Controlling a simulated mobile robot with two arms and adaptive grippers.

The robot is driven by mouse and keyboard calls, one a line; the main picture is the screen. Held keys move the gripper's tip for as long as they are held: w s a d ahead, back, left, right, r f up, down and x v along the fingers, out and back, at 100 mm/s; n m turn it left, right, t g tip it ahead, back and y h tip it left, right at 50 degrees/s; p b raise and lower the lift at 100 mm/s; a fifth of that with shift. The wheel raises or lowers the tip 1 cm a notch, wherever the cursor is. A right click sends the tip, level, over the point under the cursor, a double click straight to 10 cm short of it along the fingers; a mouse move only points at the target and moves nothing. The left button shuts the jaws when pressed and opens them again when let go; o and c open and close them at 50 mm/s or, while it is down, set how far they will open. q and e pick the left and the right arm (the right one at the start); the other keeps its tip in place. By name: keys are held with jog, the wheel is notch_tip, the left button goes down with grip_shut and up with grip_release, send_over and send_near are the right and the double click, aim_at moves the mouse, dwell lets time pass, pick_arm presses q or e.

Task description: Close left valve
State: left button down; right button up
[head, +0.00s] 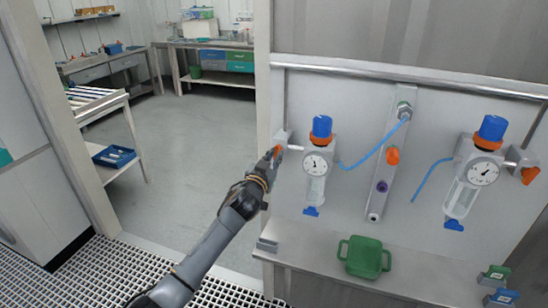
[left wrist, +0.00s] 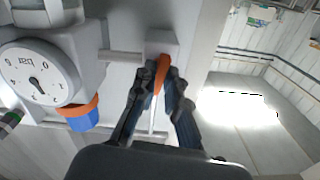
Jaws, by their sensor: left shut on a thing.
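The left valve is a small block with an orange handle (head: 277,151) at the left end of the wall panel, beside the left vessel (head: 316,178). My left gripper (head: 271,160) reaches it from below left and is shut on the orange handle. In the left wrist view the orange handle (left wrist: 161,73) stands between the two dark fingers of my left gripper (left wrist: 160,84), lengthwise along them. The fingers hide part of the handle. The left vessel has a blue cap, a round gauge (left wrist: 38,76) and a blue lower end. My right gripper is not in view.
A right vessel (head: 468,185) with its own orange handle (head: 529,175) hangs on the panel (head: 340,100). Between them is a strip with an orange knob (head: 392,156) and blue tubes. A green container (head: 364,257) stands on the ledge below. Open floor (head: 200,120) lies left.

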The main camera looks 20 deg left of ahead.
pick_arm(q)
jog(key=shift+m, duration=0.3)
jog(key=m, duration=0.7)
jog(key=shift+a+p, duration=0.1)
jog(key=shift+p, duration=0.3)
jog(key=m, duration=0.4)
jog(key=shift+r+m+p, duration=0.1)
jog(key=shift+m+p, duration=0.2)
jog(key=shift+m, duration=1.7)
jog(key=c, duration=1.4)
grip_release()
jog(key=shift+s, duration=0.15)
